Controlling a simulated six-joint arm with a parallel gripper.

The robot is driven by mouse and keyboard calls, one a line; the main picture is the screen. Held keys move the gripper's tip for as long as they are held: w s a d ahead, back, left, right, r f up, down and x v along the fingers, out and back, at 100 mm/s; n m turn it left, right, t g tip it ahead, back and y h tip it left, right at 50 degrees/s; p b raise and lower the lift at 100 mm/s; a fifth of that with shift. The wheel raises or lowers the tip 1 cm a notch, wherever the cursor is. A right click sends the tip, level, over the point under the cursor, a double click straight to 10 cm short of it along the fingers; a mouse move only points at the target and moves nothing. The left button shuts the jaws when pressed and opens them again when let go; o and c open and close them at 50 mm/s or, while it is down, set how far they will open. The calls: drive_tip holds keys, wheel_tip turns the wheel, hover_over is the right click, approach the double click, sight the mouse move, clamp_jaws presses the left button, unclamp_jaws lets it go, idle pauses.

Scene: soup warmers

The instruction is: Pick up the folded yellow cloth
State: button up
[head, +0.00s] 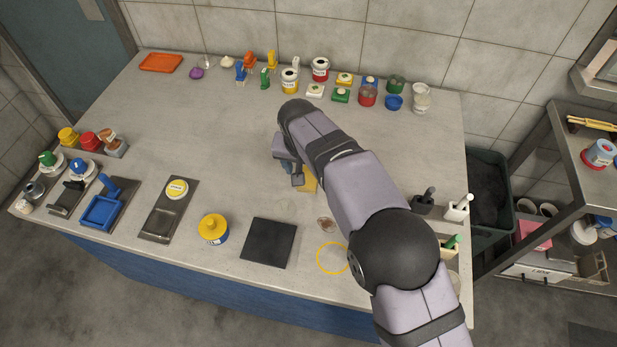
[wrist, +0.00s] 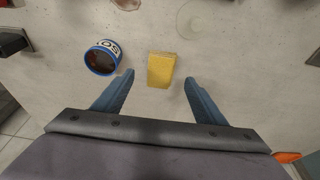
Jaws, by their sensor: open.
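The folded yellow cloth (wrist: 161,69) lies flat on the grey worktop, in the middle of the wrist view. My gripper (wrist: 159,77) is open and empty, with one blue-grey finger on each side of the cloth and a gap to both. I cannot tell how far the fingertips are above the worktop. In the head view only part of the cloth (head: 311,182) shows, the rest hidden by my arm. My gripper (head: 297,181) shows there beside the cloth, partly hidden.
In the head view a dark square plate (head: 268,243) and a yellow-topped tin (head: 213,229) stand at the front. The worktop's left middle is clear.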

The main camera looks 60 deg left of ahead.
sight(308, 177)
drive_tip(key=shift+p+x, duration=1.2)
drive_tip(key=shift+x, duration=1.4)
drive_tip(key=shift+a+r, duration=0.1)
drive_tip(key=shift+a, duration=0.05)
drive_tip(key=c, duration=1.1)
